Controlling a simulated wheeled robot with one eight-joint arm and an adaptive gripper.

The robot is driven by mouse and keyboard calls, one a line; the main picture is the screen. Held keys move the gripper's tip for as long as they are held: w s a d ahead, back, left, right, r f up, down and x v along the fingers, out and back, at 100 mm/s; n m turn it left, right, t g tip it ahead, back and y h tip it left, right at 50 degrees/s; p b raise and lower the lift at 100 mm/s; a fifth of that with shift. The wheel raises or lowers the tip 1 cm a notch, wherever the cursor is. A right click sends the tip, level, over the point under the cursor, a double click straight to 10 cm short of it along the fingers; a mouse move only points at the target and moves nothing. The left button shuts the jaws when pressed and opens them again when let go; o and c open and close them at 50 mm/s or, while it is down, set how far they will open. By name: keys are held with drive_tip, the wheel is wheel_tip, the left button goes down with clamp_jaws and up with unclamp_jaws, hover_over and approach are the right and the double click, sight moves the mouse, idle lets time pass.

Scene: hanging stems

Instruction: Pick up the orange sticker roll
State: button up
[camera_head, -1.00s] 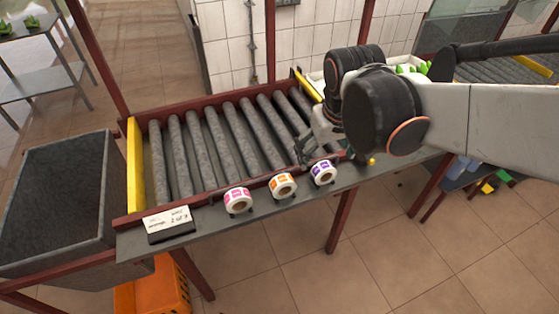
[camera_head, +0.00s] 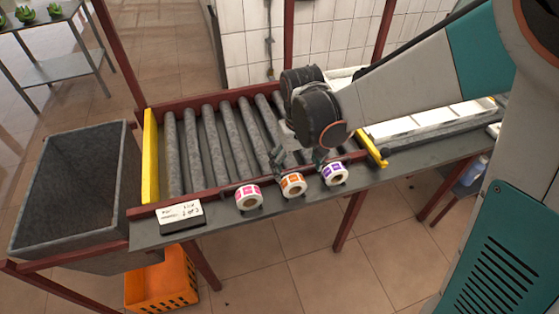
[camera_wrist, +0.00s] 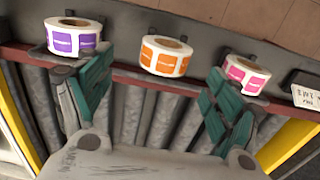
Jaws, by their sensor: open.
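The orange sticker roll (camera_head: 293,186) lies on the grey ledge in front of the rollers, between the pink sticker roll (camera_head: 248,197) and the purple sticker roll (camera_head: 334,174). In the wrist view the orange roll (camera_wrist: 165,56) is ahead of my gripper (camera_wrist: 150,88), centred between its green-padded fingers. The fingers are spread open and empty, apart from the roll. The purple roll (camera_wrist: 74,37) is beyond the left finger and the pink roll (camera_wrist: 245,75) beyond the right one. In the head view my gripper (camera_head: 297,160) hangs over the conveyor's front rail, just behind the orange roll.
A red rail (camera_wrist: 122,75) runs between the rollers and the ledge. A white label card on a dark block (camera_head: 181,213) sits left of the rolls. A grey bin (camera_head: 75,185) stands at the conveyor's left end. An orange crate (camera_head: 163,280) is below.

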sight(294, 178)
wheel_tip(294, 178, down, 3)
drive_tip(key=shift+r+b, duration=0.2)
drive_tip(key=shift+b, duration=0.1)
drive_tip(key=shift+s+a+f+b, duration=0.1)
drive_tip(key=shift+a+f+b, duration=0.1)
drive_tip(key=shift+f+b, duration=0.85)
drive_tip(key=shift+a+f+b, duration=0.15)
drive_tip(key=shift+f+b, duration=0.15)
drive_tip(key=shift+f, duration=1.3)
drive_tip(key=shift+r, duration=0.1)
drive_tip(key=shift+c, duration=0.5)
drive_tip(key=c, duration=1.2)
